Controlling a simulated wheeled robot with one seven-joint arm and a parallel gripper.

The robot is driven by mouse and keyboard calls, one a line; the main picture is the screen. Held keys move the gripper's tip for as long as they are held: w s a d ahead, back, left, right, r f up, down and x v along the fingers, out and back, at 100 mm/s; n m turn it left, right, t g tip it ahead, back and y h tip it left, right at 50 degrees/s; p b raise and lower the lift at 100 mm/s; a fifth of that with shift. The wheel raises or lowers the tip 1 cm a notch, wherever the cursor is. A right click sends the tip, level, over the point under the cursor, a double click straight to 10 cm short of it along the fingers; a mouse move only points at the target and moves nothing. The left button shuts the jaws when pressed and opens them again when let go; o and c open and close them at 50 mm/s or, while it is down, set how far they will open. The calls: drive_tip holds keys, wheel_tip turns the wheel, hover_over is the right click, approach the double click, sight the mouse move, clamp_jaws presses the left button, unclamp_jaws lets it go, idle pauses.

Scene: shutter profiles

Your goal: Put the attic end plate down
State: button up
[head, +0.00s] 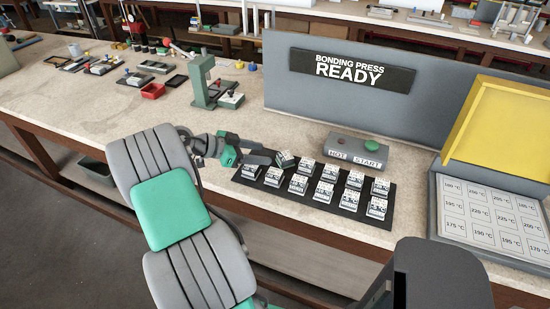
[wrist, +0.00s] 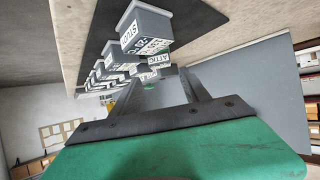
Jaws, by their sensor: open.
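The attic end plate is a small grey block with a white label; in the wrist view the plate (wrist: 150,70) is just beyond my fingertips, its label reading ATTIC. In the head view the block at my fingertips (head: 285,159) looks slightly tilted, at the back left of the black mat (head: 339,207). My gripper (head: 268,156) is open, reaching in low from the left; its fingers (wrist: 168,79) are spread apart in the wrist view. Whether a finger touches the plate, and the plate's underside, cannot be seen.
Several similar labelled blocks stand in rows on the mat; one marked STUDY (wrist: 148,30) is close by. Behind are a grey HOT/START box (head: 356,149) and the bonding press panel (head: 350,95). A green hand press (head: 207,85) stands behind my arm. A yellow-lidded temperature case (head: 490,215) is right.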

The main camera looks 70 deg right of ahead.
drive_tip(key=shift+v, duration=1.25)
drive_tip(key=w+a+r+n+t+y, duration=0.1)
drive_tip(key=w+a+r+n+t, duration=0.1)
drive_tip(key=w+a+n+t, duration=1.3)
drive_tip(key=a+n+g+y, duration=0.2)
drive_tip(key=a+n+y, duration=0.4)
drive_tip(key=a, duration=2.6)
drive_tip(key=n, duration=0.7)
drive_tip(key=shift+s+f+y, duration=0.15)
drive_tip(key=shift+s+y, duration=0.2)
drive_tip(key=shift+y, duration=0.05)
drive_tip(key=shift+c, duration=0.5)
